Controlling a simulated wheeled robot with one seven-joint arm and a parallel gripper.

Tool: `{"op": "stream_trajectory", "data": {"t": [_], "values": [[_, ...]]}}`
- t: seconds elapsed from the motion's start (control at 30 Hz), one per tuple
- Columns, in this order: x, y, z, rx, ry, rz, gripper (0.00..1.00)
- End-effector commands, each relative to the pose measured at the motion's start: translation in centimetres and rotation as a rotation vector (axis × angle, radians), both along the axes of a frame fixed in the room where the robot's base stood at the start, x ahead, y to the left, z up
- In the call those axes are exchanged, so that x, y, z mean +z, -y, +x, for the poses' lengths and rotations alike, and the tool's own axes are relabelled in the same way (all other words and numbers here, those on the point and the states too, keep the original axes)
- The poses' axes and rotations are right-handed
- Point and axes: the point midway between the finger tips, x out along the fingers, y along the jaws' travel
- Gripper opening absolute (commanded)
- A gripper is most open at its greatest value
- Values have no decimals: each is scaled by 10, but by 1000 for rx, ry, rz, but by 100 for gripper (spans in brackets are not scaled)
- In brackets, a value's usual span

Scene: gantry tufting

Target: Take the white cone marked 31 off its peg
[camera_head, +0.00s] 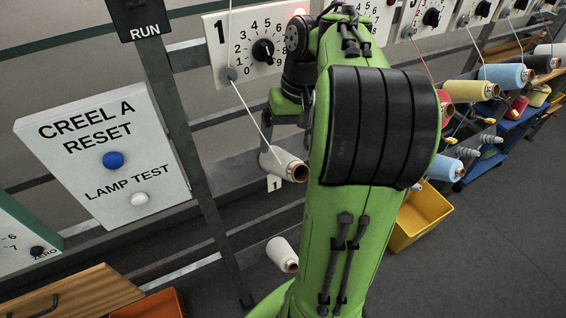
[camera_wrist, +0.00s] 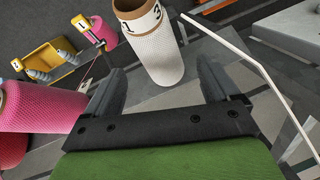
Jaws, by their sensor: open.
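The white cone marked 31 (camera_wrist: 158,55) shows in the wrist view, with its brown rim and dark digits at the top. My gripper (camera_wrist: 162,72) is open, with one dark finger on each side of the cone's near end. Gaps show between the fingers and the cone, and nothing is held. In the head view a white cone (camera_head: 280,161) sits just above a small label 1, under my wrist, its digits unreadable. My fingers are mostly hidden by my arm there. The peg is hidden.
A second white cone (camera_head: 281,252) is lower down. A white yarn (camera_head: 247,105) runs from panel 1 to the upper cone. A pink cone (camera_wrist: 42,107) lies left of my gripper. A yellow bin (camera_head: 421,212) stands right, and the CREEL A RESET panel (camera_head: 150,165) left.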

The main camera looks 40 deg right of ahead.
Motion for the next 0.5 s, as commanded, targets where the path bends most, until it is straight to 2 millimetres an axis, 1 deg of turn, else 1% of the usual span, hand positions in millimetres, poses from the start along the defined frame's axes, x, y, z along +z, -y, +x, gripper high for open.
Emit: {"op": "stream_trajectory", "data": {"t": [0.03,0.1,0.2,0.33,0.5], "values": [[-24,-2,1,2,-2,1,88],[-39,-5,2,1,-2,2,88],[-56,-7,3,0,-4,2,88],[-68,-9,5,1,-3,1,88],[-70,-9,5,0,0,-1,88]]}}
